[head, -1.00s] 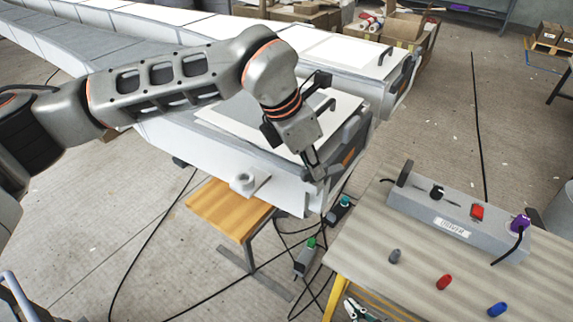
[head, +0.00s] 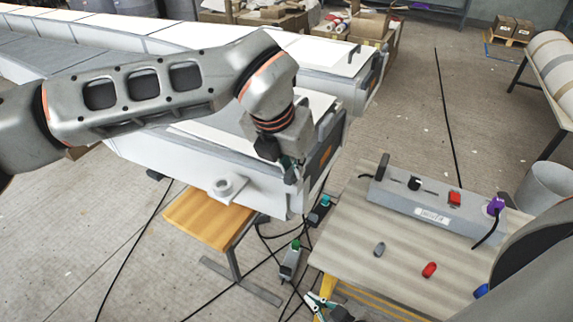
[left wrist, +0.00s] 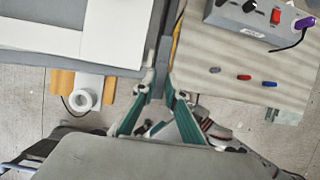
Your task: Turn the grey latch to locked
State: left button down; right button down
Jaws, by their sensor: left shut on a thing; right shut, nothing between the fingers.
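My left gripper (head: 291,172) is at the near right corner of the white mould (head: 160,165). In the left wrist view its teal fingers (left wrist: 160,92) close around the end of a grey bar, which looks like the grey latch (left wrist: 160,62). The bar runs along the mould's edge. In the head view the gripper hides most of the latch, and I cannot tell its exact angle.
A table (head: 350,250) at right holds a grey control box (head: 435,213) and grey (head: 379,249), red (head: 429,270) and blue (head: 481,291) caps. A wooden stool (head: 205,222) stands under the mould's end. Cables and plugs lie on the floor between.

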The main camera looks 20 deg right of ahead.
pick_arm(q)
jog(key=shift+r, duration=0.2)
jog(key=c, duration=2)
grip_release()
jog(key=shift+c, duration=0.2)
jog(key=shift+f, duration=0.1)
jog(key=v, duration=1.2)
